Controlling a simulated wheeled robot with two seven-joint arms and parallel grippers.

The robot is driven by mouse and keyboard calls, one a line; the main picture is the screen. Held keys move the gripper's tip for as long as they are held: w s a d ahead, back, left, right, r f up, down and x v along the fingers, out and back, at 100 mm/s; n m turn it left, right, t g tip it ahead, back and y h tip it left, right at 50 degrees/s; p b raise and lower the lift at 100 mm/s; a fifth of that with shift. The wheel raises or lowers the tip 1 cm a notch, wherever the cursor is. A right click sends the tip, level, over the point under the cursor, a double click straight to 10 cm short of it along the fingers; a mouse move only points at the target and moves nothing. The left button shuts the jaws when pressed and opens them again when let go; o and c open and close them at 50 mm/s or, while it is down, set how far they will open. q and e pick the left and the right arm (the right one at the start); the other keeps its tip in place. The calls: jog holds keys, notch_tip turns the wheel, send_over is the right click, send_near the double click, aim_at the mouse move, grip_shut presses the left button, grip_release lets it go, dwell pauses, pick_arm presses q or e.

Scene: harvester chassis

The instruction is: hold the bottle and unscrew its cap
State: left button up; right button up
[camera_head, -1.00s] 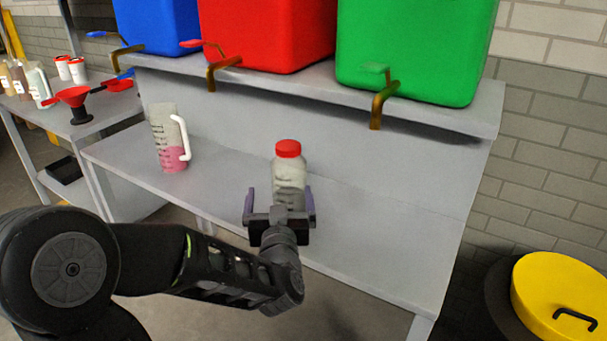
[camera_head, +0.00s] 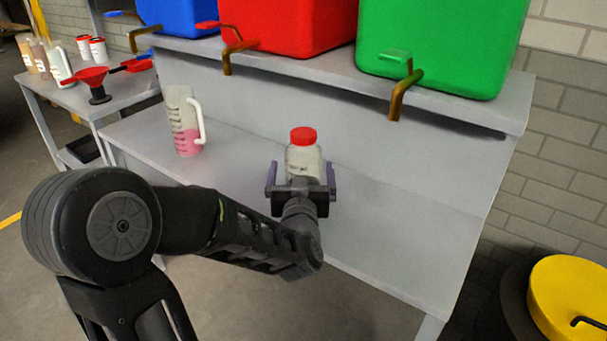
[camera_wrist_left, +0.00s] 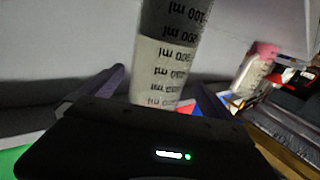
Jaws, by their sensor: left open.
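The bottle (camera_head: 304,160) is clear with pale contents and a red cap (camera_head: 303,135). It stands upright on the grey bench's lower shelf. My left gripper (camera_head: 300,177) is open, with one purple finger on each side of the bottle's lower part. I cannot tell whether the fingers touch it. The gripper hides the bottle's base. My right gripper is not in view.
A jug (camera_head: 184,125) with pink liquid stands left of the bottle. Blue, red (camera_head: 285,25) and green (camera_head: 440,50) tanks with taps sit on the raised shelf behind. The bench shelf (camera_head: 400,205) is clear to the right. A yellow lid (camera_head: 570,300) is at far right.

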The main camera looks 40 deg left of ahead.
aim_at(304, 128)
pick_arm(q)
jog(key=x, duration=0.5)
jog(key=shift+w, duration=0.15)
jog(key=shift+d, duration=0.1)
jog(key=shift+c, duration=0.3)
jog(key=c, duration=1.5)
jog(key=shift+r, duration=0.1)
notch_tip(304, 128, up, 10)
jog(key=shift+f+p, duration=0.1)
jog(key=shift+p, duration=1.1)
